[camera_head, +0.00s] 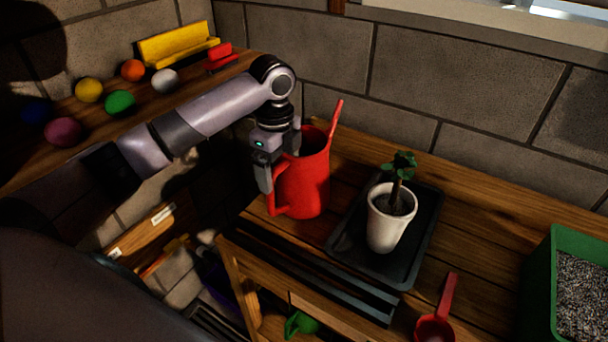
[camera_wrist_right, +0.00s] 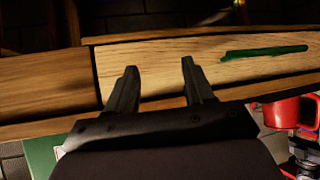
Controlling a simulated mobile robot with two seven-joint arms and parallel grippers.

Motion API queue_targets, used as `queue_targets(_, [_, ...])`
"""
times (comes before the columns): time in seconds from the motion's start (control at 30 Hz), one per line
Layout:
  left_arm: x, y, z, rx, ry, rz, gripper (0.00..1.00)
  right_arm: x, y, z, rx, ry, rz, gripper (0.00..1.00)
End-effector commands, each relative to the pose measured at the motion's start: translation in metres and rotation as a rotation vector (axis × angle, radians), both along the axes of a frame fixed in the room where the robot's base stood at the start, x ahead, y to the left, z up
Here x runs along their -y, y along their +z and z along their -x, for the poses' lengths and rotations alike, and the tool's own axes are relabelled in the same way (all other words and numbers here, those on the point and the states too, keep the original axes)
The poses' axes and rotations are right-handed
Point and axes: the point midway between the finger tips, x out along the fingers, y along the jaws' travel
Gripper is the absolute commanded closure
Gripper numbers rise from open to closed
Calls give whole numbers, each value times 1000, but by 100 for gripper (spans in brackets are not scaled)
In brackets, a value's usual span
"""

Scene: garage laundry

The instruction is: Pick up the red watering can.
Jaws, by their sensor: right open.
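The red watering can (camera_head: 308,185) stands upright on the wooden bench, its spout pointing up to the right and its handle on the left. My left gripper (camera_head: 281,163) is over the can's handle side, pointing down. Its fingers are apart, one left of the handle and one near the can's rim; contact is not clear. My right gripper (camera_wrist_right: 158,82) is open and empty in the right wrist view, in front of a wooden edge. It does not show in the head view.
A potted plant (camera_head: 389,220) stands on a black tray (camera_head: 421,243) right of the can. A red scoop (camera_head: 440,310) and a green bin (camera_head: 540,280) are farther right. A shelf (camera_head: 30,166) with several colored balls is at left. A red mug (camera_wrist_right: 283,112) shows in the wrist view.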

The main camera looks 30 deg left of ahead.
Motion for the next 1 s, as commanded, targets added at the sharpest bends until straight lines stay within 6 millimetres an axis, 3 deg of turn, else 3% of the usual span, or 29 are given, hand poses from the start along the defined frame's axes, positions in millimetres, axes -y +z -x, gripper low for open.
queue_targets(0.03, [0,0,0,0,0,0,46,0,0,0,0,0,0,47])
queue_targets(0.17, [0,0,0,0,0,0,88,0,0,0,0,0,0,47])
queue_targets(0.2, [0,3,-1,8,0,2,92,0,0,0,0,0,0,47])
queue_targets(0.47, [0,4,-2,8,0,2,93,0,0,0,0,0,0,47])
queue_targets(0.67, [1,16,-2,11,1,3,93,0,-1,0,1,1,1,47])
queue_targets(0.87, [1,49,-2,13,1,4,93,0,-3,0,1,1,1,47])
queue_targets(1.0, [0,85,-2,15,0,2,93,0,1,0,1,1,1,47])
